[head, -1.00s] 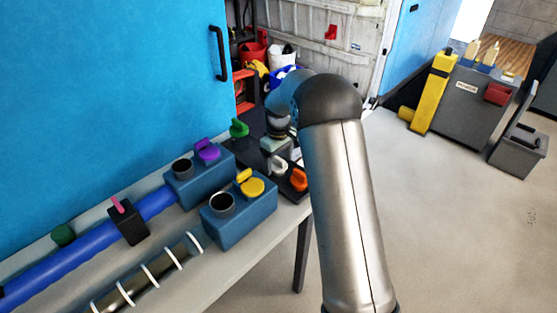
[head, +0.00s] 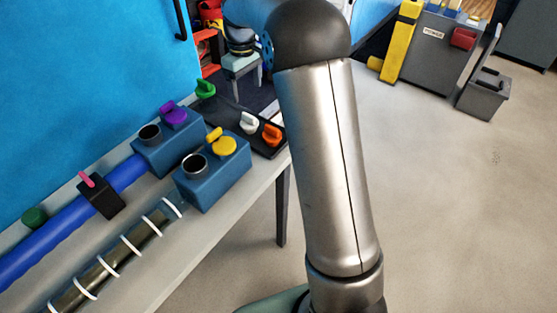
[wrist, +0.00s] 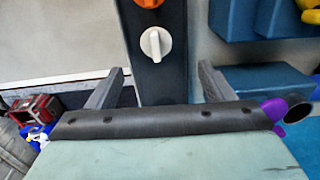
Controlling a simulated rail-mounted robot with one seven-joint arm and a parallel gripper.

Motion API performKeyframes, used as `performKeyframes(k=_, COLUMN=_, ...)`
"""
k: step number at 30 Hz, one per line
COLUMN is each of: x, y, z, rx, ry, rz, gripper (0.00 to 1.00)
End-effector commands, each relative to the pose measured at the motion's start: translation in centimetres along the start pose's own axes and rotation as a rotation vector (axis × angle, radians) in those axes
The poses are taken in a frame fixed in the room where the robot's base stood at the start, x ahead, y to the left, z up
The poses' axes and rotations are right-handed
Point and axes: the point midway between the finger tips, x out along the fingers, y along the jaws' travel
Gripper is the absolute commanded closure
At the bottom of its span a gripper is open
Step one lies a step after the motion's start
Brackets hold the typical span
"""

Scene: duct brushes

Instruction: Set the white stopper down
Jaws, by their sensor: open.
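The white stopper (head: 249,122) stands on the black tray (head: 266,147), beside the orange stopper (head: 271,134). In the wrist view the white stopper (wrist: 155,43) shows from above, on the dark tray with the orange stopper (wrist: 149,2) beyond it. My gripper (wrist: 159,82) is open and empty, its two fingers wide apart and clear of the stopper. In the head view my gripper (head: 243,82) hangs above and behind the white stopper, not touching it.
Two blue blocks with round ports carry a purple stopper (head: 173,115) and a yellow stopper (head: 222,143). A green stopper (head: 205,89) is at the tray's far end. A blue pipe (head: 70,235) and a brush in a clear tube (head: 118,258) lie at left.

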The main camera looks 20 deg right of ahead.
Motion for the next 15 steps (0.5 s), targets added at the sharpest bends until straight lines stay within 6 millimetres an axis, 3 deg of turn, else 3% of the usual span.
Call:
performKeyframes(k=5, x=-2.8, y=-5.2, z=7.1, rx=0.134, ry=0.012, rz=0.008, gripper=0.25)
performKeyframes(k=7, x=-3.1, y=-8.1, z=11.2, rx=0.209, ry=0.017, rz=0.009, gripper=0.25)
performKeyframes(k=12, x=-1.7, y=-14.6, z=20.9, rx=0.382, ry=0.029, rz=0.008, gripper=0.25)
performKeyframes(k=15, x=0.0, y=-17.5, z=25.4, rx=0.459, ry=0.033, rz=0.005, gripper=0.25)
